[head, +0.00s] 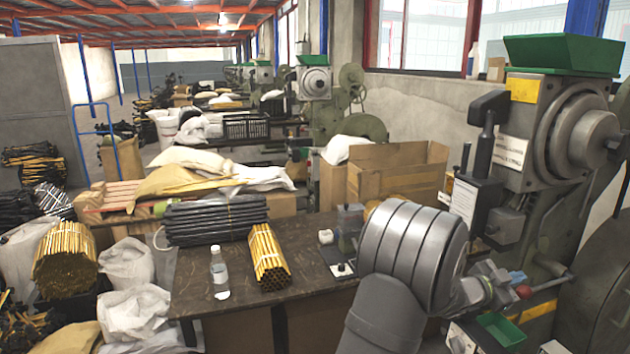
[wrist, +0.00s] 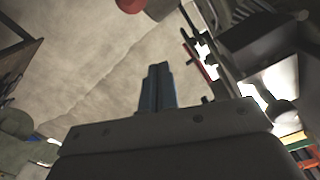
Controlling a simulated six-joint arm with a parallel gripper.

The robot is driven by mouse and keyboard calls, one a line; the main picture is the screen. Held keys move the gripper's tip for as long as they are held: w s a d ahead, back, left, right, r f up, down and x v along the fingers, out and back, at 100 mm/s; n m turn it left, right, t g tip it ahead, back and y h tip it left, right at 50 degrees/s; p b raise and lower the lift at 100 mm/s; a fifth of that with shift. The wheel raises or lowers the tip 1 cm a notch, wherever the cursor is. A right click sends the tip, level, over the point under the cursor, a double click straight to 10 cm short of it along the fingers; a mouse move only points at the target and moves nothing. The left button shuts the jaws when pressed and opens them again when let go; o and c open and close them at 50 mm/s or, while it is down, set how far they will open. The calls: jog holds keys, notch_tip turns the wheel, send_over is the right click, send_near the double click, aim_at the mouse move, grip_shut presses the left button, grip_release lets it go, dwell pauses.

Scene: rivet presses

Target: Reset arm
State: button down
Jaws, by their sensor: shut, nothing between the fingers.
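My arm reaches in from the bottom right of the head view, to the front of the near rivet press (head: 545,130). My gripper (head: 518,277) is beside the press, close to a lever with a red knob (head: 523,292). In the wrist view the two blue-grey fingers of my gripper (wrist: 157,70) are together with nothing between them. The red knob (wrist: 131,4) shows at the top edge there, apart from the fingertips. I cannot tell the exact gap between fingers and knob in the head view.
The workbench (head: 325,290) holds a bottle (head: 219,272), a bundle of yellow tubes (head: 268,258) and black tubes (head: 215,220). A green tray (head: 500,328) sits low by the press. A cardboard box (head: 395,172) stands behind my arm. Sacks crowd the left.

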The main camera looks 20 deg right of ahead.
jog(key=d+n+t, duration=0.1)
jog(key=n, duration=0.1)
jog(key=d+n+t, duration=0.1)
jog(key=t, duration=0.1)
jog(key=shift+s+n+y, duration=0.2)
jog(key=shift+n+y, duration=0.2)
jog(key=c, duration=2.1)
grip_release()
